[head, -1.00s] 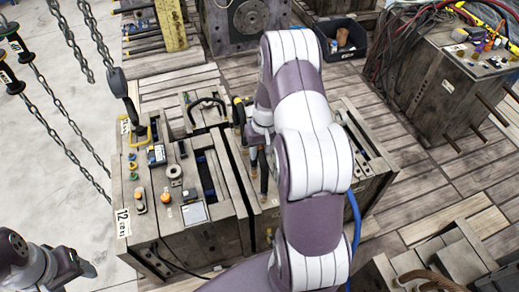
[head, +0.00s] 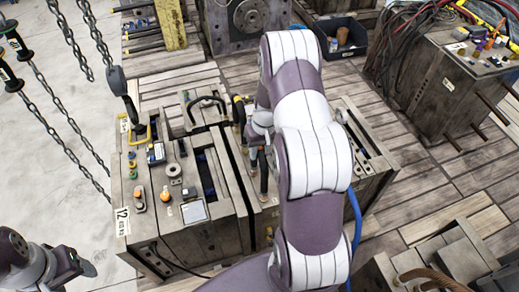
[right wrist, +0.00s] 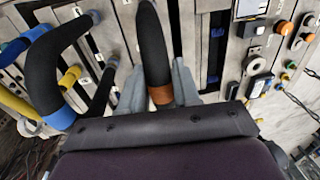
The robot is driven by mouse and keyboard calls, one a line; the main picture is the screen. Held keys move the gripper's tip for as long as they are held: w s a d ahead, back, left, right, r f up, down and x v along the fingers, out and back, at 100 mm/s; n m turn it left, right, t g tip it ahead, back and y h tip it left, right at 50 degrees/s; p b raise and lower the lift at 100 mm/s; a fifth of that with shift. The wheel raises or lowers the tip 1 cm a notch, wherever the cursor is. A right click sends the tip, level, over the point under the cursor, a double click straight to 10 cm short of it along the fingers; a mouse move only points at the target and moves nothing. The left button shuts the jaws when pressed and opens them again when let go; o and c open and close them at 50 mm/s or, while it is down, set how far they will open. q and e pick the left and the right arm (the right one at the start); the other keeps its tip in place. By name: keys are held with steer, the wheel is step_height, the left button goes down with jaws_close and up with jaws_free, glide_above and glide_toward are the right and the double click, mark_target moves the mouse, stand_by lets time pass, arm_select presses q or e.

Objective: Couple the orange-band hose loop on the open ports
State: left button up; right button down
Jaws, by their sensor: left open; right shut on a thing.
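The orange-band hose loop is a thick black hose (right wrist: 151,45) with an orange band (right wrist: 161,95) at its near end, in the right wrist view. My right gripper (right wrist: 159,88) is shut on it, one grey finger on each side of the band. In the head view my right arm hides most of this grip and the mould top behind it. My left gripper (head: 88,268) is open and empty at the lower left, apart from the mould. I cannot make out which ports are open.
The mould block (head: 205,250) carries knobs, a display (head: 194,211) and a black handle-like loop (head: 205,101). A blue-band hose (right wrist: 60,118) stands beside my grip. Chains (head: 60,120) hang at the left. A dark bin (head: 341,37) and a cable-laden block (head: 440,90) stand behind.

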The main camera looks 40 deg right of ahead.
stand_by(0.9)
steer(key=c, duration=0.7)
jaws_free()
steer(key=shift+f, duration=0.1)
steer(key=shift+c, duration=0.2)
step_height(320, 180, up, 13)
steer(key=d, duration=0.1)
steer(key=shift+s+d+f, duration=0.15)
steer(key=shift+s, duration=0.15)
steer(key=s+a+r+n+p, duration=0.1)
steer(key=s+a+r, duration=0.1)
steer(key=s+a, duration=0.3)
steer(key=s+a+r+n+t+h+p, duration=0.1)
steer(key=s+a, duration=0.5)
steer(key=a, duration=0.7)
step_height(320, 180, up, 2)
steer(key=shift+s+a+r+n+p, duration=0.1)
steer(key=shift+s+a+n+p, duration=0.2)
steer(key=shift+n, duration=0.5)
